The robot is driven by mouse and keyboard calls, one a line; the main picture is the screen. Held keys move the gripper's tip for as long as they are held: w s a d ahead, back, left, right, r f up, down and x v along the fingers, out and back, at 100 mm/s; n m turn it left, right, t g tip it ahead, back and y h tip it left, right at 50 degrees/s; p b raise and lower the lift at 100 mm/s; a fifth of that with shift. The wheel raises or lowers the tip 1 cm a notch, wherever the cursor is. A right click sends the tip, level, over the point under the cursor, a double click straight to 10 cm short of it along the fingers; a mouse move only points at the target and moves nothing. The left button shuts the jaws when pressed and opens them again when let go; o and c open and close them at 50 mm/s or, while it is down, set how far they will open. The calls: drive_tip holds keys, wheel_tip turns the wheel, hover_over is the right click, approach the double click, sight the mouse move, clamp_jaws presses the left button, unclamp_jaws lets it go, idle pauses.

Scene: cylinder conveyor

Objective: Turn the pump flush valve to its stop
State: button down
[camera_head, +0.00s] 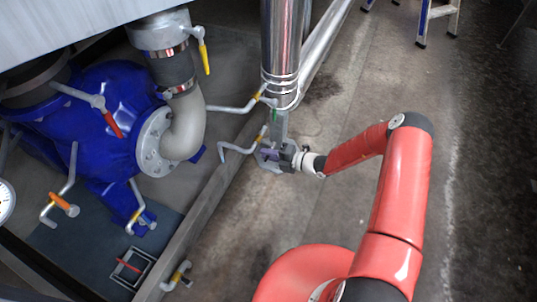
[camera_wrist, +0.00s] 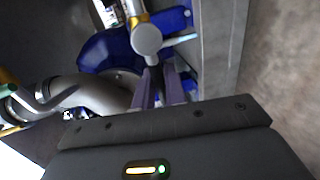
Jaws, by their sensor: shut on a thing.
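My gripper (camera_head: 268,154) is at the thin grey pipe fittings beside the tall shiny pipe. Its purple fingers are close together in the wrist view (camera_wrist: 160,88), shut on the valve's handle, which is mostly hidden between them. A thin bent grey pipe with a yellow band (camera_head: 238,150) runs to the gripper from the left. In the wrist view a round grey pipe end (camera_wrist: 146,40) with a yellow band stands just beyond the fingertips. I cannot tell the handle's angle or how close it is to its stop.
A blue pump (camera_head: 110,85) with a thick grey elbow pipe (camera_head: 187,125) stands at the left. Other small valves have a red handle (camera_head: 112,124), an orange handle (camera_head: 64,204) and a yellow handle (camera_head: 204,58). A tall shiny pipe (camera_head: 280,45) rises behind my gripper.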

drive_tip(key=c, duration=1.5)
unclamp_jaws()
drive_tip(key=shift+c, duration=0.2)
drive_tip(key=v, duration=0.8)
